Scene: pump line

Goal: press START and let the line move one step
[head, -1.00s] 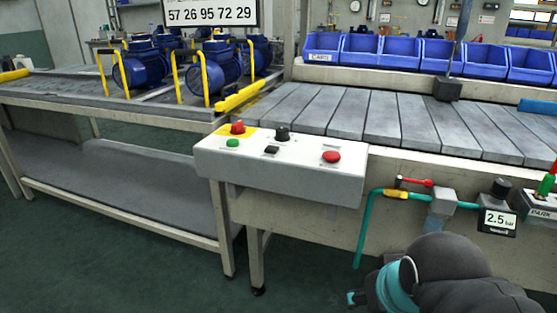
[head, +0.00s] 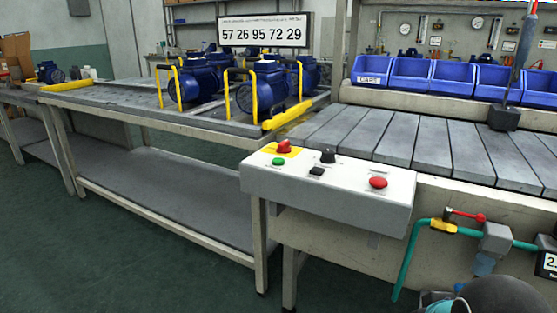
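The white control box (head: 326,206) is fixed to the front of the line, near the middle of the head view. It carries a green button (head: 278,161), a red mushroom button on a yellow plate (head: 284,147), a black knob (head: 328,156), a small black switch (head: 317,171) and a red button (head: 378,183). Their labels are too small to read. The slatted conveyor (head: 420,140) runs to the right behind the box. Several blue pumps (head: 262,92) stand on the bench to its left. Part of my arm shows at the bottom right; my gripper's fingers are not visible.
Blue bins (head: 433,76) line the back of the conveyor. A teal pipe (head: 407,255) with a red-handled valve (head: 466,214) sticks out right of the box. A number display (head: 262,33) hangs above the pumps. The floor (head: 130,245) at the front left is clear.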

